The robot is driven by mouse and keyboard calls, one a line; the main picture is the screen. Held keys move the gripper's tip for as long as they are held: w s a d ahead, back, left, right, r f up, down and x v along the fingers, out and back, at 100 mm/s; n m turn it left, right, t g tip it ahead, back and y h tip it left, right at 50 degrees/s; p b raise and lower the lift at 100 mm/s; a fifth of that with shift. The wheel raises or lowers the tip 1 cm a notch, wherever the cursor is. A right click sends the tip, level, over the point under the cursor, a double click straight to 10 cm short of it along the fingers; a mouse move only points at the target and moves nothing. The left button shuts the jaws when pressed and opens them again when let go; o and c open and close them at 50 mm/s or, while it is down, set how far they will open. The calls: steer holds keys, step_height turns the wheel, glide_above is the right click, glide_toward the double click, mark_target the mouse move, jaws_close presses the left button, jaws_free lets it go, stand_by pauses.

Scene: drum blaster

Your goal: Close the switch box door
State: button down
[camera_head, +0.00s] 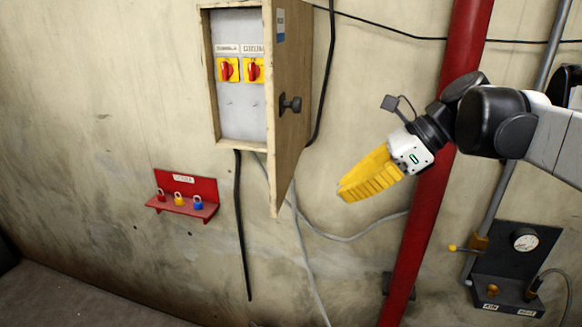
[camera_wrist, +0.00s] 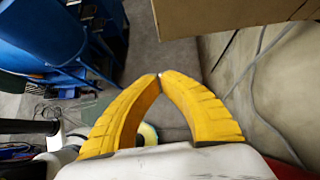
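The switch box (camera_head: 240,115) is on the wall in the head view, its inside with two red-and-yellow switches exposed. Its wooden door (camera_head: 285,150) stands open, swung out from the wall at the box's right side. A dark knob (camera_head: 290,103) is on the door face turned towards my arm. My gripper (camera_head: 342,190) has yellow fingers and is to the right of the door, lower than the knob, apart from it in the picture. In the wrist view its fingertips (camera_wrist: 160,76) meet with nothing between them. A brown panel edge, apparently the door (camera_wrist: 240,25), shows at the top right there.
A red pipe (camera_head: 430,200) runs down the wall behind my arm. A red shelf with padlocks (camera_head: 185,200) is below left of the box. A gauge panel (camera_head: 515,265) is at the lower right. Cables hang below the box. A blue container (camera_wrist: 40,35) shows in the wrist view.

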steer(key=a+r+p+x, duration=0.2)
steer(key=x, duration=1.1)
steer(key=shift+w, duration=0.25)
steer(key=shift+r, duration=0.1)
steer(key=shift+a, duration=0.1)
